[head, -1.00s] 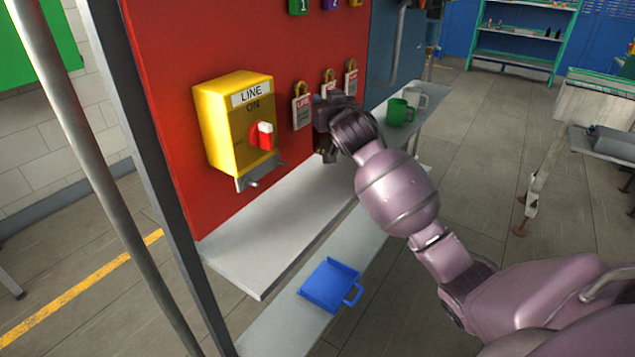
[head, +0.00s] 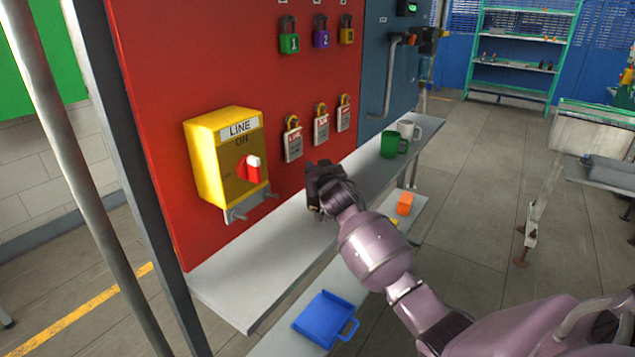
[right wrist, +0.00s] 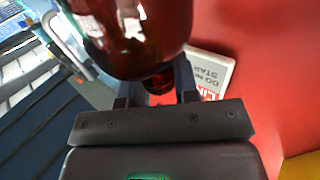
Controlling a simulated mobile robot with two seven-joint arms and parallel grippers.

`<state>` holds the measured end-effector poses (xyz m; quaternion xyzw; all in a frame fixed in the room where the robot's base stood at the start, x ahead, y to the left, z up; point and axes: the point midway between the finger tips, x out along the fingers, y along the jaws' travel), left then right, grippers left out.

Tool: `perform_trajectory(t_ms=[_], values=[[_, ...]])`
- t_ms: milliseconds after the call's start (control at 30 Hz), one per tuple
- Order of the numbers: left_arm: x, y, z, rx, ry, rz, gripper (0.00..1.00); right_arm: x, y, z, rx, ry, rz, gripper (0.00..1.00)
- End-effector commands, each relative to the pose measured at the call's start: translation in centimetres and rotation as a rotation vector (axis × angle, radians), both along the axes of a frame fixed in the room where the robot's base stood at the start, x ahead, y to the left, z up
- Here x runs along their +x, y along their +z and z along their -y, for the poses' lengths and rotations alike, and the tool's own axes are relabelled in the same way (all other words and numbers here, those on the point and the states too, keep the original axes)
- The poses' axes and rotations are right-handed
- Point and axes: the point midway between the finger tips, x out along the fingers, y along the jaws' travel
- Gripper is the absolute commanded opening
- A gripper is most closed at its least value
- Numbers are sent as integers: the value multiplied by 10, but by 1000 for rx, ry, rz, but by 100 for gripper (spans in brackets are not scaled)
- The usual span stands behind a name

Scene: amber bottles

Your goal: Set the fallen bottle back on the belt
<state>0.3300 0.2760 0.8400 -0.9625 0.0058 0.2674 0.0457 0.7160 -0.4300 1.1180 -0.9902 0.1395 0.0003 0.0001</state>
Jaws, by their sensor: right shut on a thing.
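My right gripper (head: 322,190) is low in front of the red panel, just above the grey shelf. In the right wrist view its fingers (right wrist: 157,88) are shut on the narrow end of a dark red-brown, glossy amber bottle (right wrist: 130,35). The bottle's wide body fills the top of that view, partly cut off. In the head view the bottle is hidden by my gripper and hand. My left gripper is not in view, and no belt shows in these frames.
The grey shelf (head: 240,290) runs along the panel, with a green mug (head: 393,144) and a white mug (head: 412,130) at its far end. A blue dustpan (head: 322,316) lies on a lower shelf.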

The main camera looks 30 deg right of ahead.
Motion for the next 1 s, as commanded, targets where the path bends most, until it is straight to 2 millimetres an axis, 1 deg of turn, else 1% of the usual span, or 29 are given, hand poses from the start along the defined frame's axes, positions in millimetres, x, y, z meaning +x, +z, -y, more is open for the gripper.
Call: perform_trajectory(t_ms=[200,300,667,700,833,867,1000], values=[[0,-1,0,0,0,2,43,0,-27,0,1,-1,-3,0],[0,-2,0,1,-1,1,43,0,-35,0,1,1,-1,0],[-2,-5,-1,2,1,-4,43,0,-38,0,0,1,0,0],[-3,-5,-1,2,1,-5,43,0,-38,0,0,1,-1,31],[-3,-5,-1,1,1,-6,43,0,-38,0,0,1,-1,51],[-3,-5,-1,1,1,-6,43,0,-38,0,0,1,-1,54],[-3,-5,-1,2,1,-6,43,0,-38,0,0,1,-1,54]])
